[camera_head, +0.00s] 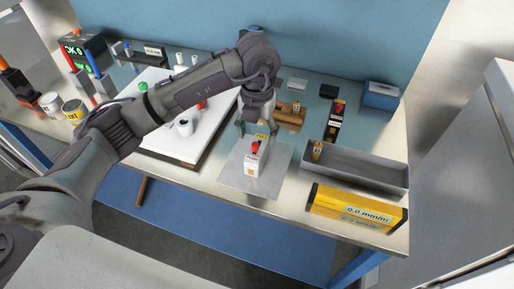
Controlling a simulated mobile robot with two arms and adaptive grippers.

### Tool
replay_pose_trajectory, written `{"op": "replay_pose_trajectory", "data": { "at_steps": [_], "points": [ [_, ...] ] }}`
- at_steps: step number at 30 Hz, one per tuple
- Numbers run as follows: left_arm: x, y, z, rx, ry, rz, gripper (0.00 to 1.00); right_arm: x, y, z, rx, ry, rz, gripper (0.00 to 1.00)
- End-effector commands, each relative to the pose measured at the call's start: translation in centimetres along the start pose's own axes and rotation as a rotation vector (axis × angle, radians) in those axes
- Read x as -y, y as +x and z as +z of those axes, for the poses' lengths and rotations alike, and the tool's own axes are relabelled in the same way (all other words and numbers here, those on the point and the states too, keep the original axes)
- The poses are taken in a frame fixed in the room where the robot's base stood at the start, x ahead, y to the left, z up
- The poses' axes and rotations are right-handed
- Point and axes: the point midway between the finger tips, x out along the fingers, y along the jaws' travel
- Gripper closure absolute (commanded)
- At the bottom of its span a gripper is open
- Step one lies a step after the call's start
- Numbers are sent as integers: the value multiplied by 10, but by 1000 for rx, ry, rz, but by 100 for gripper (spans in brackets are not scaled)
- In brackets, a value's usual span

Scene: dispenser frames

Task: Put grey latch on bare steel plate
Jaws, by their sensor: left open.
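A bare steel plate (231,176) lies near the front edge of the bench. A small white block (252,166) with a red mark and yellow label stands upright on it. My left gripper (255,132) points down just above and behind this block, with its fingers open. Whether a finger touches the block is unclear. I cannot pick out a grey latch with certainty; a small pale grey block (297,85) lies at the back of the bench. My right gripper is out of view.
A grey tray (368,181) holding a small yellow-brown piece stands right of the plate, behind a yellow instrument (355,209). A white board (168,143) with small parts lies left. A brown piece (289,116) and blue box (381,96) are farther back.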

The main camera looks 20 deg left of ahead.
Motion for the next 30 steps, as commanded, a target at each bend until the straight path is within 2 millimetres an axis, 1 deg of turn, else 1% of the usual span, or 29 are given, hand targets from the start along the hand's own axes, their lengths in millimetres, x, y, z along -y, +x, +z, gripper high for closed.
{"op": "replay_pose_trajectory", "data": {
  "at_steps": [1, 3, 6, 10, 15, 30],
  "points": [
    [0, -9, 1, 7, 1, 0, 32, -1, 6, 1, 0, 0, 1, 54],
    [0, -23, 1, 6, 1, 0, 32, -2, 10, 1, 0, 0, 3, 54],
    [0, -39, 0, 4, 1, 0, 32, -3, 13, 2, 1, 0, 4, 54],
    [0, -52, 0, 1, 0, 0, 32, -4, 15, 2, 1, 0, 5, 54],
    [0, -58, 0, -1, 1, -1, 32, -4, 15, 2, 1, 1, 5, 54],
    [0, -57, 0, -1, 0, 0, 32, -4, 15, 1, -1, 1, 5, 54]
  ]
}}
